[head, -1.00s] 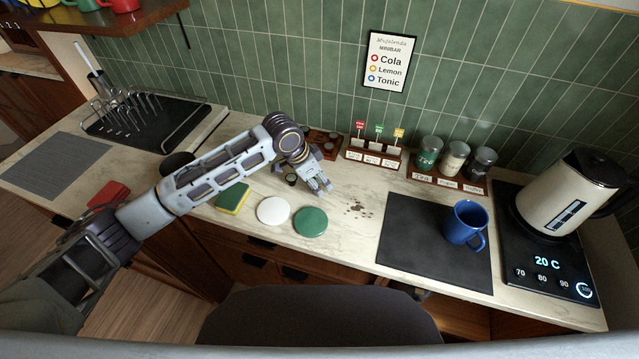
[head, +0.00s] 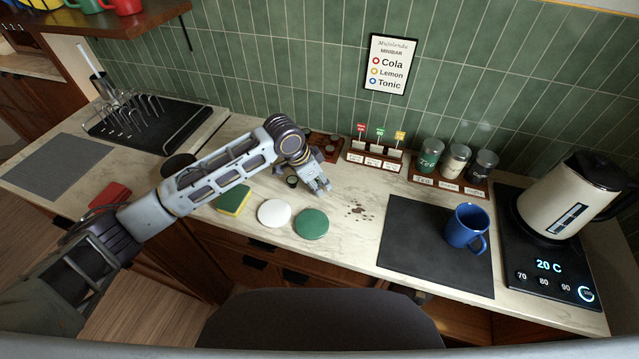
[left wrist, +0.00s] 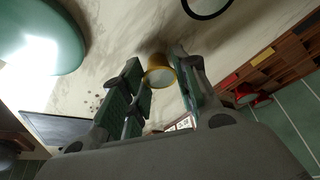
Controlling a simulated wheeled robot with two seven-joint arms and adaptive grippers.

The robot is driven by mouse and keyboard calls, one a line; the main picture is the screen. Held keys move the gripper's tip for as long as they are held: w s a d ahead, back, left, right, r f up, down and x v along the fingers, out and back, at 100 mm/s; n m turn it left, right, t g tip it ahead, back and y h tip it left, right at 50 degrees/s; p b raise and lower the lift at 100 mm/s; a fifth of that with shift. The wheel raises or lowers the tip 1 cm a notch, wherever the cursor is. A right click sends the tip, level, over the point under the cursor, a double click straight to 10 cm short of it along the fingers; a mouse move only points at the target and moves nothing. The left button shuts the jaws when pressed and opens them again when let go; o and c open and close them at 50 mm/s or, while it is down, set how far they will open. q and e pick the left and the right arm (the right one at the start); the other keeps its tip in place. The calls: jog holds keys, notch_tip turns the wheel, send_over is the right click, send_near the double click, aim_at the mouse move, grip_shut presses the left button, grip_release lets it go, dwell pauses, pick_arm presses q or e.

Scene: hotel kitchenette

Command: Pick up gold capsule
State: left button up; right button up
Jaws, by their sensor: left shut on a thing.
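The gold capsule (left wrist: 160,77) shows in the left wrist view, between the fingers of my left gripper (left wrist: 160,88). It is a small gold cup with a pale round face. The gripper is shut on it, just over the marble counter. In the head view my left gripper (head: 318,188) reaches down to the counter behind the green disc, and its fingers and wrist hide the capsule there. I cannot tell from these views whether the capsule still touches the counter. My right gripper is not in view.
A wooden capsule rack (head: 328,145) stands behind the gripper. A small dark round item (head: 292,181) is close on its left. The white disc (head: 274,212), green disc (head: 311,223) and sponge (head: 234,200) lie in front. Brown spots (head: 361,210) and a blue mug (head: 466,225) are on the right.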

aim_at(319, 184)
pick_arm(q)
jog(key=shift+r, duration=0.5)
notch_tip(319, 184, up, 8)
jog(key=shift+f, duration=0.15)
jog(key=shift+r, duration=0.65)
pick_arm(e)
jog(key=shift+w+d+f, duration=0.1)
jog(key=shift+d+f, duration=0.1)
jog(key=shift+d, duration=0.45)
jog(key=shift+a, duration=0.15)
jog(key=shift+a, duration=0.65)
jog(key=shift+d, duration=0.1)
